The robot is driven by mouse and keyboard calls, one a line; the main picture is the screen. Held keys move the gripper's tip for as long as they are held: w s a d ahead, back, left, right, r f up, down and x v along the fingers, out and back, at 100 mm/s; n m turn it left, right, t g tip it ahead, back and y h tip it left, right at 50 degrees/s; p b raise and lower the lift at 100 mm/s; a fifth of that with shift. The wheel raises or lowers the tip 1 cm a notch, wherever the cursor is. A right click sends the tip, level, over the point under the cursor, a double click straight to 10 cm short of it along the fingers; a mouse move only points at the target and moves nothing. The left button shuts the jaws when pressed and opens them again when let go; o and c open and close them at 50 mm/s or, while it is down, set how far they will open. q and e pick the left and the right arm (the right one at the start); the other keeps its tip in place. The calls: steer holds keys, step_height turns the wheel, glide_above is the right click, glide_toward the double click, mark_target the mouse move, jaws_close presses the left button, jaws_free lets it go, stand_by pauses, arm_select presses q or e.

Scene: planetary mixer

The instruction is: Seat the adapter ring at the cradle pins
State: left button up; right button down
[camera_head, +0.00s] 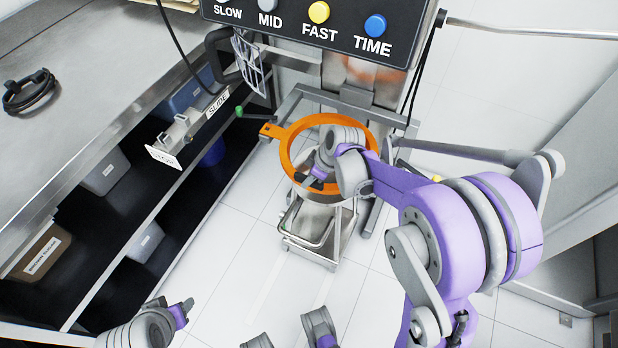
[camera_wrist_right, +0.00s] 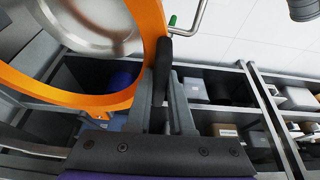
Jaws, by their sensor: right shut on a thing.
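The orange adapter ring (camera_head: 287,146), with a tab at its upper left, lies over a steel bowl (camera_head: 318,194) in front of the mixer column. In the right wrist view the ring (camera_wrist_right: 152,22) fills the upper left, with bare steel inside it. My right gripper (camera_head: 312,182) reaches in from the right to the ring's near-left edge. It is shut, with its fingers (camera_wrist_right: 163,95) at the orange edge, apparently on the ring. I cannot make out the cradle pins or whether the ring touches them.
A steel bench (camera_head: 75,85) with a black coil (camera_head: 28,92) stands at the left, with bins on shelves below. The mixer's button panel (camera_head: 300,25) overhangs the ring. A wheeled stand (camera_head: 312,243) is under the bowl. The tiled floor (camera_head: 235,245) in front is clear.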

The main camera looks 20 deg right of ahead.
steer(key=c, duration=0.7)
jaws_free()
steer(key=p+v, duration=0.2)
steer(key=v, duration=0.9)
steer(key=shift+w, duration=0.1)
steer(key=shift+a, duration=0.1)
stand_by(0.6)
steer(key=s+a+r+m+h+p, duration=0.1)
steer(key=s+a+r+m+p, duration=0.1)
steer(key=s, duration=0.3)
steer(key=s+a+r+m+t+h+p, duration=0.1)
steer(key=s+a+r+m+p, duration=0.1)
steer(key=s+r+m+p, duration=0.1)
steer(key=s+a+r+m+h+p, duration=0.1)
steer(key=s+a+r+m+p, duration=0.1)
steer(key=s, duration=0.6)
steer(key=shift+s+a+r+m+t+p, duration=0.1)
steer(key=shift+a+r+m+t+p, duration=0.1)
steer(key=shift+r+m+t+p, duration=0.5)
